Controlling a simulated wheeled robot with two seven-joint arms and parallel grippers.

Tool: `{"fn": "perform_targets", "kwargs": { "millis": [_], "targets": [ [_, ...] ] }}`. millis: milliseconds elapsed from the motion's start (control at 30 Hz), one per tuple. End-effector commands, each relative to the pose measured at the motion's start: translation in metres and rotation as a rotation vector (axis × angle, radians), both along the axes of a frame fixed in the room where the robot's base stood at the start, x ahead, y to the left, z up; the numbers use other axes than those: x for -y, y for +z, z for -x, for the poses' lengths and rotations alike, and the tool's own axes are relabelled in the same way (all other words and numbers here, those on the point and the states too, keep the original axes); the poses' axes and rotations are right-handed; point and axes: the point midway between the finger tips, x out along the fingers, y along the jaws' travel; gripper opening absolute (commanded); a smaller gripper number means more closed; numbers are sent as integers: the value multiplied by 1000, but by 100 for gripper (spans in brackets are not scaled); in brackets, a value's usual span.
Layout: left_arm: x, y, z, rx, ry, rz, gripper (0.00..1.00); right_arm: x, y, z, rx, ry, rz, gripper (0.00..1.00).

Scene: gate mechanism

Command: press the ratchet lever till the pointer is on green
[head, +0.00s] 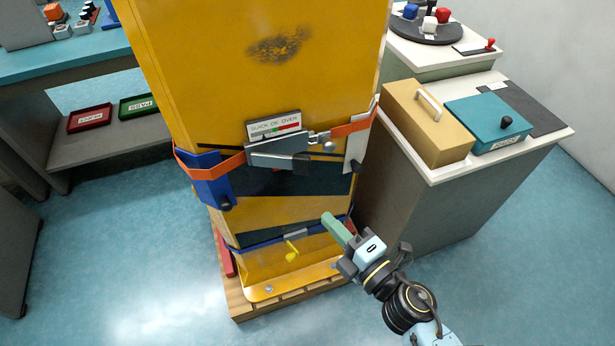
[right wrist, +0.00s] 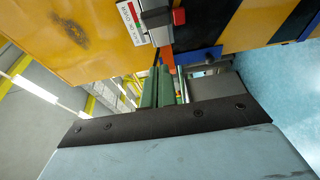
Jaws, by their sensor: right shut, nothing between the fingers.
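The ratchet (head: 275,151) is a grey metal body on an orange strap (head: 352,127) around a tall yellow cabinet. A gauge plate (head: 273,124) marked SLACK, OK and OVER, with green and red bands, sits on top of it. The pointer is too small to make out. Metal parts with a round grey knob (head: 328,146) stick out at its right; I cannot tell which part is the lever. My right gripper (head: 329,220), with green fingers, is shut and empty, below and apart from the ratchet. Its fingers (right wrist: 158,78) point toward the ratchet area in the right wrist view. My left gripper is not in view.
The yellow cabinet (head: 270,80) stands on a wooden pallet (head: 262,307). A lower blue strap with a yellow tag (head: 292,250) crosses it. A white-topped counter (head: 452,166) with a tan box (head: 428,122) and a teal box (head: 490,120) stands at right. The floor in front is clear.

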Motion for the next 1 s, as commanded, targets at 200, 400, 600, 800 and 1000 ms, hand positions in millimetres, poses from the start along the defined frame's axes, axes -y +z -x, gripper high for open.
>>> {"fn": "perform_targets", "kwargs": {
  "millis": [200,400,600,800,1000],
  "targets": [
    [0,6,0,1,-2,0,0,-23,3,-33,2,-1,-2,0],
    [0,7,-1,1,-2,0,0,-48,2,-69,2,-1,-3,0],
    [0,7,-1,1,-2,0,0,-49,1,-99,1,-1,1,0],
    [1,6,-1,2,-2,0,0,-46,0,-114,-1,0,-1,0],
    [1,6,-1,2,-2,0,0,-46,0,-115,-2,0,-1,0]
  ]
}}
